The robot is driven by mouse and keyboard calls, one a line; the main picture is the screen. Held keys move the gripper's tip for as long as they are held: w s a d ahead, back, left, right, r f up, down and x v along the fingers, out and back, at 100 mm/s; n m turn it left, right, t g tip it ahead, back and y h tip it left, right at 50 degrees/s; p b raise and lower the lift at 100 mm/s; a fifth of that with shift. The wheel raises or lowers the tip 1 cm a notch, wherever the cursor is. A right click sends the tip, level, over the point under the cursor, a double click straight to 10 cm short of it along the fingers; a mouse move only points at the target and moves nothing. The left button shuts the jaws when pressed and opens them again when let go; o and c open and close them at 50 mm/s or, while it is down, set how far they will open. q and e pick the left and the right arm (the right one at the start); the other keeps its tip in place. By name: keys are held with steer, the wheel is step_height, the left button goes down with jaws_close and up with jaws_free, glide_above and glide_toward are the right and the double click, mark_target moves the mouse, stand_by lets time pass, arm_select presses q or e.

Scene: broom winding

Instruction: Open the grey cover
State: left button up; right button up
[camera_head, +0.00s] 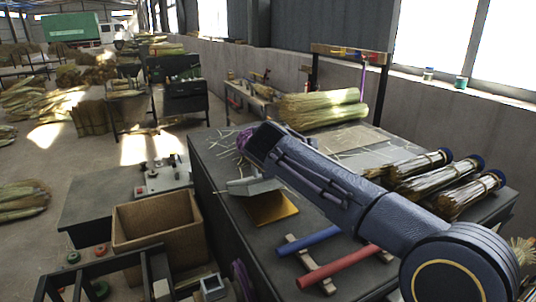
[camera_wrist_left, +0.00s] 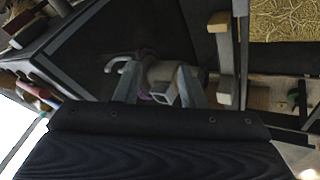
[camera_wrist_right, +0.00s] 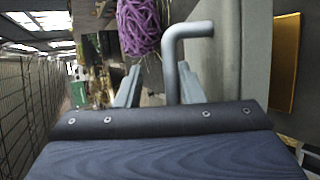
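The grey cover (camera_head: 254,187) is on the dark workbench, beside a gold plate (camera_head: 272,209). It looks tilted, but how far it is raised I cannot tell. In the right wrist view the grey cover (camera_wrist_right: 244,55) is right of centre, with a bent grey handle (camera_wrist_right: 184,34) beside it. My right gripper (camera_wrist_right: 160,88) is open. The handle's end reaches between its fingers, closer to the right finger, and contact is unclear. In the head view my right forearm hides part of the bench. My left gripper (camera_wrist_left: 160,88) is open, with a grey metal fitting (camera_wrist_left: 158,75) beyond its fingertips.
A purple ball of cord (camera_wrist_right: 138,25) is near the right gripper. A blue rod (camera_head: 309,241) and a red rod (camera_head: 338,267) lie on the bench near my right arm. Straw bundles (camera_head: 440,175) lie at the right. A cardboard box (camera_head: 158,228) stands left of the bench.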

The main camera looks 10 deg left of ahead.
mark_target(268, 181)
steer(key=shift+s+r+b, duration=0.25)
steer(key=shift+s+b, duration=0.05)
steer(key=shift+s, duration=0.15)
steer(key=b+v, duration=0.1)
steer(key=v, duration=0.5)
steer(key=shift+s+d+r+b, duration=0.1)
steer(key=shift+s+r+b, duration=0.15)
steer(key=shift+s+b, duration=0.15)
